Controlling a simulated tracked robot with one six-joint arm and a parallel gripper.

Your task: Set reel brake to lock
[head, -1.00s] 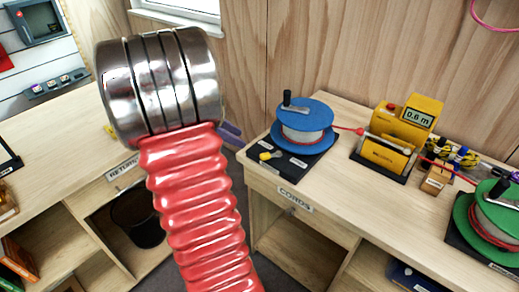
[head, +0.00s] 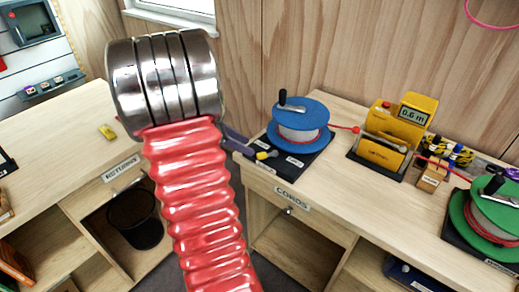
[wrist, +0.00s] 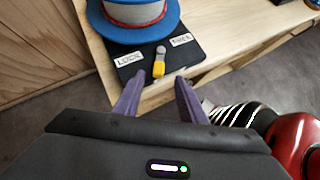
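The blue reel (head: 299,122) stands on a black base plate (head: 318,157) at the near left corner of the cords bench. The reel brake is a small lever with a yellow end (wrist: 158,70) and a grey pivot on that plate. In the wrist view its yellow end points toward my gripper, between the LOCK label (wrist: 129,57) on the left and another label (wrist: 181,40), seemingly FREE, on the right. My gripper (wrist: 157,80) is open, its purple fingers either side of the yellow end in the picture. Contact is not visible. In the head view my arm partly hides the gripper (head: 240,146).
On the bench (head: 340,185), a yellow meter (head: 395,140) reading 0.6 m stands right of the blue reel, with red cord running through. A green reel (head: 490,215) stands farther right. The returns bench (head: 60,130) is at left; a gap of floor separates them.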

